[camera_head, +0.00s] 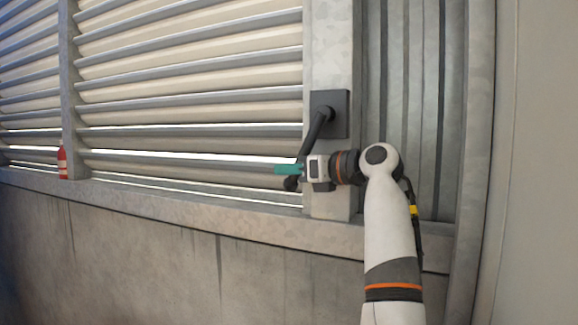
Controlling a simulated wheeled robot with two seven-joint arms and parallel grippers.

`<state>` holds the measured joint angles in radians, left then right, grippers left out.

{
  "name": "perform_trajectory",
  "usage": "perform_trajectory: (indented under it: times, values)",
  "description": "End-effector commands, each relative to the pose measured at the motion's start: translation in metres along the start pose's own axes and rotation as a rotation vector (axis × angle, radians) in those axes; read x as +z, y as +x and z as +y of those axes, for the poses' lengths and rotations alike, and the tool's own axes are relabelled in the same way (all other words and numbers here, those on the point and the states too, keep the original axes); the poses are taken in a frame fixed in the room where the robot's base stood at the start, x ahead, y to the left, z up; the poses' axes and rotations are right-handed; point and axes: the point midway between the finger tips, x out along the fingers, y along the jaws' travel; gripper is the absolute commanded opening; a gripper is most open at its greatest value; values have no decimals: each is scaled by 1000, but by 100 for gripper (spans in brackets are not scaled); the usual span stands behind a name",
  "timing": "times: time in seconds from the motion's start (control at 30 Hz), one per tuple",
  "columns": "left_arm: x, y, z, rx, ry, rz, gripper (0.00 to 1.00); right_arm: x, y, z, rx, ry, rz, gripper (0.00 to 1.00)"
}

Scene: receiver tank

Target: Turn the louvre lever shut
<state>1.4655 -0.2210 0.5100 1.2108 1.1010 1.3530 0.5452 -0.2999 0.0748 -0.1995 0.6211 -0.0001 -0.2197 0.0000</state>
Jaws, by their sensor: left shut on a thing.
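The louvre lever (315,137) is a dark handle on a square dark plate (339,100), fixed to a grey post. It hangs down and tilts to the left, ending in a dark knob. My left gripper (289,170), with teal fingertips, is shut on the lower part of the lever, just above the knob. The gripper body hides a little of the lever's lower end. The louvre slats (190,105) to the left are tilted, with bright gaps between several of the lower ones. My right gripper is out of view.
A small red bottle-like object (62,163) stands on the ledge at the far left. A ribbed grey panel (430,60) and a plain wall (540,150) lie to the right.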

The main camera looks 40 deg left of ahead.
Motion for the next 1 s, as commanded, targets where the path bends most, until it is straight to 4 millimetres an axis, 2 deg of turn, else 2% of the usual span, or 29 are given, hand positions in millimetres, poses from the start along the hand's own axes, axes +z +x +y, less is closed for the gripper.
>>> perform_trajectory:
  times: [0.33,0.37,0.5,0.83,1.0]
  values:
    - [2,0,1,2,-1,-9,0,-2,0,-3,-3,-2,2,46]
    - [2,0,1,2,-1,-9,21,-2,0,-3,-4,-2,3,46]
    - [2,0,0,2,-1,-8,41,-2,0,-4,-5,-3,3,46]
    - [2,-4,1,2,-1,-6,41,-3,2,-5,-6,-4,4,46]
    - [4,-27,1,5,-1,-5,41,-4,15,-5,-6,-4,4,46]
